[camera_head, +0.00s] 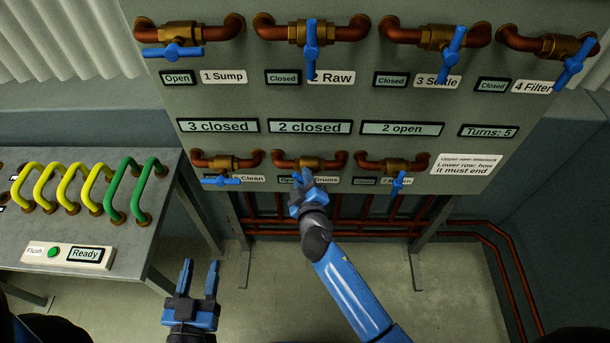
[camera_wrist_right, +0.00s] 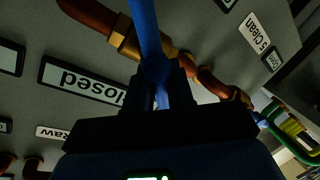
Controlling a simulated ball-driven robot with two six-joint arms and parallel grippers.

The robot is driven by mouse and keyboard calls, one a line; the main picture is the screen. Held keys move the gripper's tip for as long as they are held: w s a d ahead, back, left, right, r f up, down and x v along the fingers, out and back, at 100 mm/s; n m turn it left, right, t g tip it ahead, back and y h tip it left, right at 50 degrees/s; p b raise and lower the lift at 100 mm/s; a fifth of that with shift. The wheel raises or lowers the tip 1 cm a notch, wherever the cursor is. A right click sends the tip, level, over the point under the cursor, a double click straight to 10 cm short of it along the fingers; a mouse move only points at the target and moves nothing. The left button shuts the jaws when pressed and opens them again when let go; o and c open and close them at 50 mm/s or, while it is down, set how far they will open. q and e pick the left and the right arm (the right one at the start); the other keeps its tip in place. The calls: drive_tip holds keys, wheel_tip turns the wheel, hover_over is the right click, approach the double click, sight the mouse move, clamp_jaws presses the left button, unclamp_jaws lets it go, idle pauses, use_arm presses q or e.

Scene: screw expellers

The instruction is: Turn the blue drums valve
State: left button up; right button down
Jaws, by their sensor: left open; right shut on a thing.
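The drums valve (camera_head: 307,163) is the brass middle valve of the lower row, on copper pipe. The label "Drums" (camera_head: 326,178) beside it is partly covered by my gripper. My right gripper (camera_head: 302,184) is at this valve and hides most of its blue handle in the head view. In the right wrist view the blue handle (camera_wrist_right: 147,30) runs between the jaws of my right gripper (camera_wrist_right: 162,92), which is shut on it. My left gripper (camera_head: 198,279) is open and empty, low in front of the panel, away from any valve.
Other blue-handled valves include Clean (camera_head: 222,181) to the left and another (camera_head: 398,182) to the right. The upper row has several more. Displays read "3 closed", "2 closed" (camera_head: 309,127), "2 open" and "Turns: 5" (camera_head: 488,131). A table (camera_head: 135,240) with yellow and green handles stands left.

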drive_tip(key=shift+a+f+n+h+p, duration=0.15)
drive_tip(key=shift+n+h, duration=0.15)
drive_tip(key=shift+n, duration=0.35)
drive_tip(key=shift+a+f+n+h+p, duration=0.15)
drive_tip(key=shift+n+h, duration=0.15)
drive_tip(key=shift+n, duration=0.35)
drive_tip(key=shift+d, duration=0.1)
drive_tip(key=c, duration=1.1)
unclamp_jaws()
drive_tip(key=shift+s, duration=0.15)
drive_tip(key=b+v, duration=0.1)
drive_tip(key=v, duration=0.9)
drive_tip(key=shift+s+d+r, duration=0.1)
drive_tip(key=shift+s+r, duration=0.15)
